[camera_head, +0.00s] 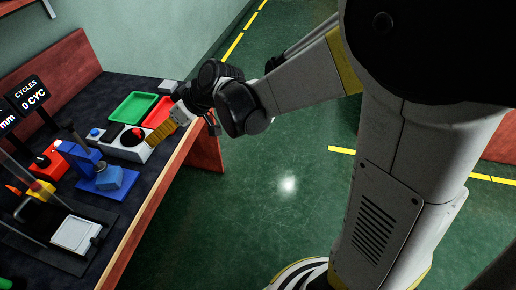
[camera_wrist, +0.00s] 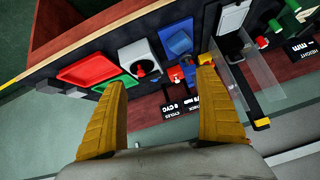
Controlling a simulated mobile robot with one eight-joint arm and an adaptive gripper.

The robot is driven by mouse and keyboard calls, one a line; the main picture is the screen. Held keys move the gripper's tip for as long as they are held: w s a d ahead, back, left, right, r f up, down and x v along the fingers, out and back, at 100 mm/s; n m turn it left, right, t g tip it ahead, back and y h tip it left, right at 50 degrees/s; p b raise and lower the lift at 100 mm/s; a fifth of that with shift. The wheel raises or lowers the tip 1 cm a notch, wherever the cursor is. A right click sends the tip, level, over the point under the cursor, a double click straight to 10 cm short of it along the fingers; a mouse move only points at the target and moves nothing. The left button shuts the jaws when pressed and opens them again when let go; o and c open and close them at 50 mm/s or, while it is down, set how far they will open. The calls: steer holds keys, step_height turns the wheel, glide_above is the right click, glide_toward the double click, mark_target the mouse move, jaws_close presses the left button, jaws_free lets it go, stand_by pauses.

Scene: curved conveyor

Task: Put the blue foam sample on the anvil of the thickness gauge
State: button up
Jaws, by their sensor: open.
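My gripper (camera_head: 161,137) hangs by the bench's right edge, near a grey box with a red button. Its yellow fingers are wide apart with nothing between them in the wrist view (camera_wrist: 163,112). A lighter blue block (camera_head: 115,177), which looks like the foam sample, is at the front of a blue stand (camera_head: 84,160) with a dark post. It also shows in the wrist view (camera_wrist: 180,42), beyond the fingertips and apart from them. I cannot tell which device is the thickness gauge, and no anvil can be made out for certain.
A green tray (camera_head: 133,107) and a red tray (camera_head: 160,112) lie behind the grey box (camera_head: 131,152). A white plate (camera_head: 75,234) in a dark frame stands in front, beside clear panels. Black displays (camera_head: 33,92) stand at the left.

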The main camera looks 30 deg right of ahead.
steer(key=s+d+r+m+h, duration=0.2)
steer(key=s+d+m+h, duration=0.1)
steer(key=s+d, duration=0.5)
steer(key=s+d+r+m+t+h, duration=0.1)
steer(key=s+d+m+h, duration=0.3)
steer(key=s+d, duration=0.5)
steer(key=s+r, duration=0.1)
steer(key=s, duration=0.2)
steer(key=shift+s+d+m+t, duration=0.3)
steer(key=shift+s+m, duration=0.05)
steer(key=shift+m, duration=0.05)
